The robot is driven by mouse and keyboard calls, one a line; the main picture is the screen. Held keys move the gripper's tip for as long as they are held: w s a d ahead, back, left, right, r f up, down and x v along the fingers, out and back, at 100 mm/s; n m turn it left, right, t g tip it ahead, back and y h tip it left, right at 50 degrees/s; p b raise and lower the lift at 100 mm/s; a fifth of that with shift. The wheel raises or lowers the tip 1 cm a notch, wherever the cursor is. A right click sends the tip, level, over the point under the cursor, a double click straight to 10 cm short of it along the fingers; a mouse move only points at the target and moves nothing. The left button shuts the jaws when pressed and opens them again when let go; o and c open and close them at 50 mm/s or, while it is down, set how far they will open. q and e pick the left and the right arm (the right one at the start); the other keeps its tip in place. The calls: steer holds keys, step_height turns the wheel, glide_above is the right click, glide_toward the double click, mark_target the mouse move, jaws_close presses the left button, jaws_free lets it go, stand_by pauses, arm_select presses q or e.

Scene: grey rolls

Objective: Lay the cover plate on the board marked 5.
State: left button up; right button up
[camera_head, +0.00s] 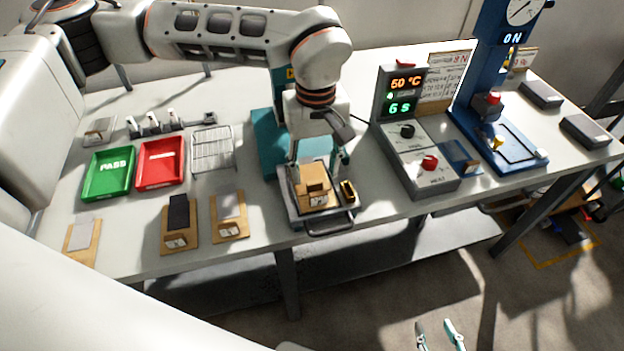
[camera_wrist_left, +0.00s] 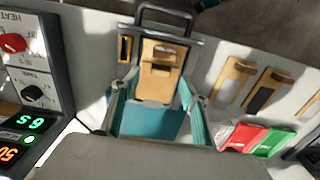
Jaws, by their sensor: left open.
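My left gripper (camera_head: 320,166) is open above the teal press-like machine (camera_head: 262,150). In the left wrist view its teal fingers (camera_wrist_left: 160,82) stand apart on either side of a tan board with a block on it (camera_wrist_left: 160,54). This board (camera_head: 318,199) lies in the machine's metal tray; contact with the fingers cannot be told. Three other tan boards lie at the front left: one with a dark plate (camera_head: 179,212), one with a grey plate (camera_head: 229,205), one with a pale plate (camera_head: 84,232). Their marks are too small to read. My right gripper (camera_head: 440,335) is open and empty, low over the floor.
A green tray (camera_head: 108,186), a red tray (camera_head: 161,176) and a wire rack (camera_head: 213,160) are left of the machine. A heater box (camera_head: 410,158) showing 50 °C and 6 s and a blue press (camera_head: 500,140) stand right. The table front edge is close to the boards.

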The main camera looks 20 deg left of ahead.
arm_select(q)
step_height(320, 180, down, 4)
steer(key=shift+w+a+f, duration=0.15)
steer(key=shift+c, duration=0.3)
steer(key=c, duration=1.1)
step_height(320, 180, up, 20)
steer(key=f, duration=0.1)
steer(key=p, duration=0.4)
glide_above(314, 179)
steer(key=s, duration=0.2)
step_height(314, 179, down, 7)
steer(key=f, duration=0.2)
steer(key=f+p, duration=0.1)
steer(key=f, duration=0.2)
steer(key=s+d+f+p, duration=0.1)
steer(key=f, duration=0.1)
steer(key=shift+d+f, duration=0.1)
steer(key=shift+f, duration=0.1)
steer(key=shift+s+f, duration=0.1)
steer(key=shift+f, duration=0.15)
